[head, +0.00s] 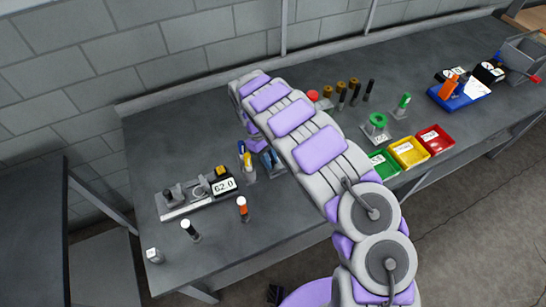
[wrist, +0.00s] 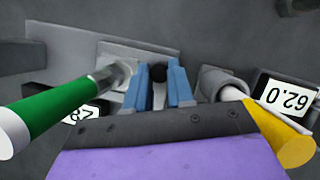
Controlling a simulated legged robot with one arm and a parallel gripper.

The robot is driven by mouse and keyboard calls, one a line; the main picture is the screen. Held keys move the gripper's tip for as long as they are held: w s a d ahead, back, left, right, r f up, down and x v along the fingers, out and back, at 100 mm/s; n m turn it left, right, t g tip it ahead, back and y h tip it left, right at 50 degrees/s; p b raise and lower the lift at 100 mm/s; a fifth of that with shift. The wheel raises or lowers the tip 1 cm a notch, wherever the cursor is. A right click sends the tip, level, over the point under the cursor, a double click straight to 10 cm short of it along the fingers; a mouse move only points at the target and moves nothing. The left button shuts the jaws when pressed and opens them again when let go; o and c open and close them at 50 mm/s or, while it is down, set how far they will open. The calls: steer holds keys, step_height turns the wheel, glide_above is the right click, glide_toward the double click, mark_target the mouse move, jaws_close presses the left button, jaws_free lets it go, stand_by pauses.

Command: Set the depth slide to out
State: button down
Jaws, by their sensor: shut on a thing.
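My gripper (wrist: 160,88) has two blue fingers closed around a small dark round knob (wrist: 158,72), with a pale stem showing between them. I cannot tell whether this knob is the depth slide's or how far out it stands. In the head view the gripper (head: 270,162) is low over the bench, mostly hidden by my arm. A green-handled tool (wrist: 60,112) is left of the fingers, in front of a grey metal block (wrist: 125,65). A yellow-handled tool (wrist: 275,130) is to the right.
A fixture with a 62.0 display (head: 224,186) stands left of the gripper. Green, yellow (head: 408,152) and red bins lie to the right. The back left of the bench is clear.

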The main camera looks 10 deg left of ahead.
steer(key=shift+a, duration=0.1)
steer(key=c, duration=1.3)
jaws_free()
steer(key=shift+c, duration=0.2)
steer(key=o, duration=0.3)
steer(key=shift+s+a, duration=0.1)
steer(key=shift+a, duration=0.2)
steer(key=shift+o, duration=0.2)
steer(key=shift+d, duration=0.15)
steer(key=shift+r, duration=0.15)
steer(key=p+v, duration=0.4)
steer(key=v, duration=1.3)
steer(key=shift+a, duration=0.35)
